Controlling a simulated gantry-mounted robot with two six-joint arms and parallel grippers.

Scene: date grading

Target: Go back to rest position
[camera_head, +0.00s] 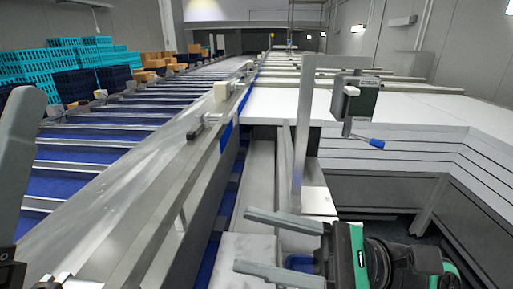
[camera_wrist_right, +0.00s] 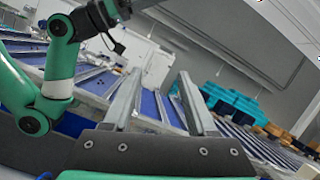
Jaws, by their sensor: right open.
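My right gripper (camera_head: 242,240) comes in from the lower right in the head view. Its two grey fingers are apart with nothing between them, above the narrow pale ledge beside the conveyor. In the right wrist view the fingers (camera_wrist_right: 160,74) also stand apart and empty. A grey, round-ended part (camera_head: 20,130) at the left edge of the head view looks like a piece of my left gripper, cut off by the frame. My green and grey left arm (camera_wrist_right: 58,70) shows in the right wrist view; whether its jaws are open cannot be seen. No dates can be made out.
A blue conveyor with metal slats (camera_head: 95,153) runs away on the left. White worktops (camera_head: 400,108) lie right. Teal crates (camera_head: 30,65) are stacked far left.

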